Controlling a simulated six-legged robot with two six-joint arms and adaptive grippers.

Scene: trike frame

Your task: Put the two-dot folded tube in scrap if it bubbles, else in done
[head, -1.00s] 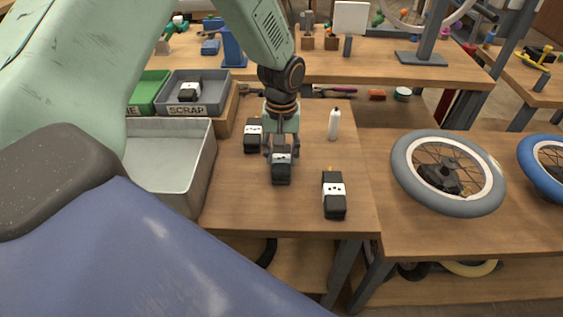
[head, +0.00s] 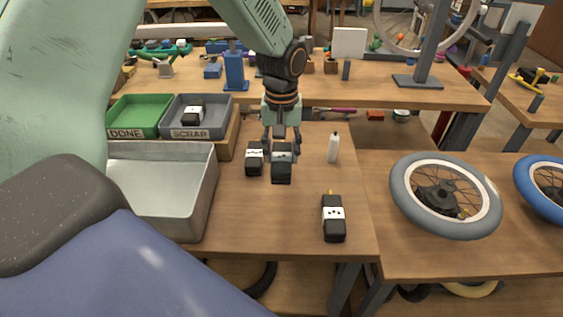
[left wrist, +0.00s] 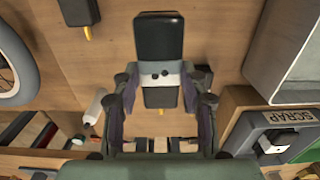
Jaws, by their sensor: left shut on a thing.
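My left gripper (head: 281,146) is shut on a black folded tube (head: 281,174) with a white band, over the wooden table. In the left wrist view the tube (left wrist: 158,38) sits between the fingers, and its band seems to show two dots. A second folded tube (head: 254,158) is just left of it, and a third (head: 333,217) lies at the front right; their dots are too small to count surely. The green DONE bin (head: 126,133) and grey SCRAP bin (head: 204,133) stand at the back left. My right gripper is not in view.
A metal basin (head: 205,205) stands left of the tubes; I cannot tell whether it holds water. Another folded tube (head: 193,113) lies in the SCRAP bin. A white bottle (head: 333,147) stands right of my gripper. A grey-tyred wheel (head: 398,190) lies on the right table.

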